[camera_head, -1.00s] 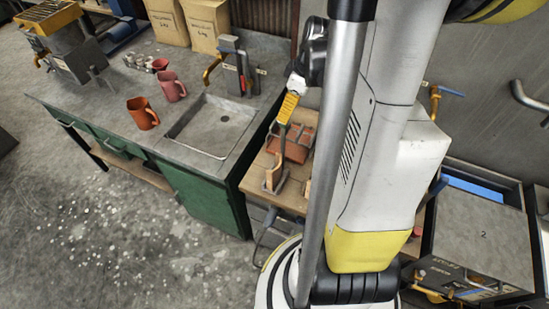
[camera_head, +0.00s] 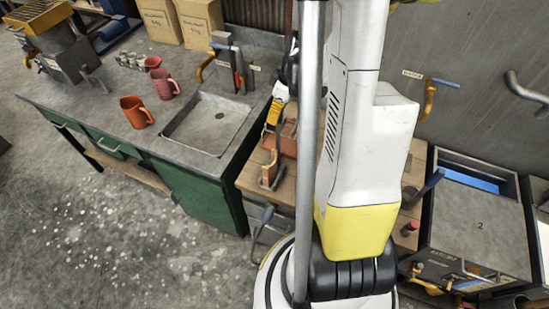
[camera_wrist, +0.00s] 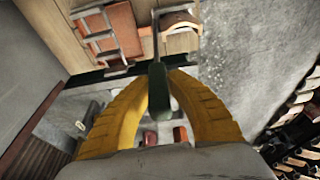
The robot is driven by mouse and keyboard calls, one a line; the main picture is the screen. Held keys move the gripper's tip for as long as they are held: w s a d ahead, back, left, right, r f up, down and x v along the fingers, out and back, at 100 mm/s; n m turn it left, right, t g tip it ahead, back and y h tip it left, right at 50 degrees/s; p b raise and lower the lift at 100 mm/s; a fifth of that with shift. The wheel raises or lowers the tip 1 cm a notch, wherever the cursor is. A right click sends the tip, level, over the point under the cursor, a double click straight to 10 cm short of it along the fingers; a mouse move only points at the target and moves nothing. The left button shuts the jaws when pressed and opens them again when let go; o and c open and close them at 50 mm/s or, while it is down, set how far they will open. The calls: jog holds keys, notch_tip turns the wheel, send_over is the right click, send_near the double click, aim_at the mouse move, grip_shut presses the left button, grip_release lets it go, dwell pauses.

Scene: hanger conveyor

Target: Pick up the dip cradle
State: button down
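The dip cradle seems to be the item with a thin dark upright handle (camera_head: 278,143) on the wooden table beside the sink; its lower end is hard to make out. In the wrist view the dark green handle (camera_wrist: 159,92) stands between my yellow fingers, its thin shaft running on toward the table. My gripper (camera_wrist: 163,76) has its fingertips close on both sides of the handle; I cannot tell whether they press on it. In the head view my yellow gripper (camera_head: 275,111) is above the table, partly hidden by my arm.
A brick-red block in a grey metal frame (camera_wrist: 98,32) and a wooden piece with a pale arch (camera_wrist: 180,28) are close by. The sink (camera_head: 211,124), an orange mug (camera_head: 136,112) and a pink mug (camera_head: 164,83) are left. A grey-lidded box (camera_head: 480,222) stands right.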

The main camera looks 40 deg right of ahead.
dwell(0.3)
notch_tip(320, 180, up, 10)
jog(key=p, duration=0.1)
jog(key=shift+p, duration=0.3)
dwell(0.4)
